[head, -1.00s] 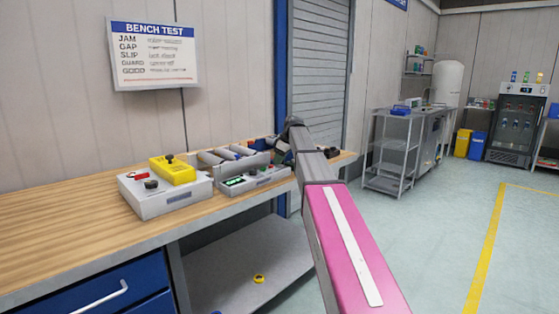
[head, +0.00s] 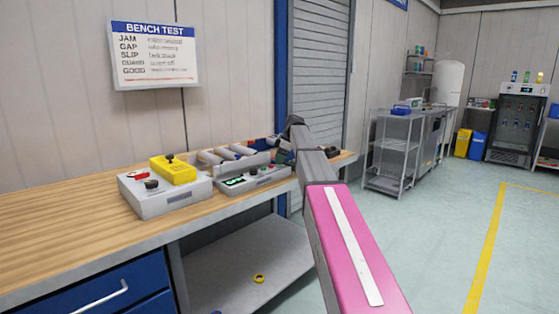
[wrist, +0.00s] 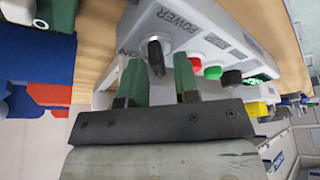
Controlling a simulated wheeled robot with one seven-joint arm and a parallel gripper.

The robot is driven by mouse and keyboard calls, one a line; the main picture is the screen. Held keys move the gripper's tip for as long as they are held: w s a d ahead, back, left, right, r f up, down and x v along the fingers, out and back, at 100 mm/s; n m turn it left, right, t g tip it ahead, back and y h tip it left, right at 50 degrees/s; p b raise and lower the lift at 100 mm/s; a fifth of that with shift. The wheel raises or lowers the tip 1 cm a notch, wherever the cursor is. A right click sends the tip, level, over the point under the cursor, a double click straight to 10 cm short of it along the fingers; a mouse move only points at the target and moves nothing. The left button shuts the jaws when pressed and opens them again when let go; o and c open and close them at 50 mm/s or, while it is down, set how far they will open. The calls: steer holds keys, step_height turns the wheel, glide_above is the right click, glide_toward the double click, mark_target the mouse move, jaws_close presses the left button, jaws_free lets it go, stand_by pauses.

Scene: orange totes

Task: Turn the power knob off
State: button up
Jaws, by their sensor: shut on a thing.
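The power knob (wrist: 156,57) is black and stands on the face of a light grey control box (wrist: 206,22), beside the printed word POWER, in the wrist view. Part of the word ON shows at its left. My gripper (wrist: 160,82) has its two green fingers on either side of the knob, shut on it. In the head view the control box (head: 240,187) sits on the wooden bench, with a green display and buttons. The knob cannot be made out there, near my arm.
Red and green buttons (wrist: 213,72) and another black knob (wrist: 231,78) line the box close by. A second grey box (head: 160,204) with a yellow unit (head: 174,172) stands left on the bench (head: 60,230). Rollers (head: 215,156) lie behind. The bench's left part is clear.

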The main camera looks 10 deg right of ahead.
steer(key=o, duration=0.6)
steer(key=v, duration=1)
steer(key=shift+r, duration=0.35)
steer(key=shift+s+d, duration=0.1)
steer(key=shift+s, duration=0.05)
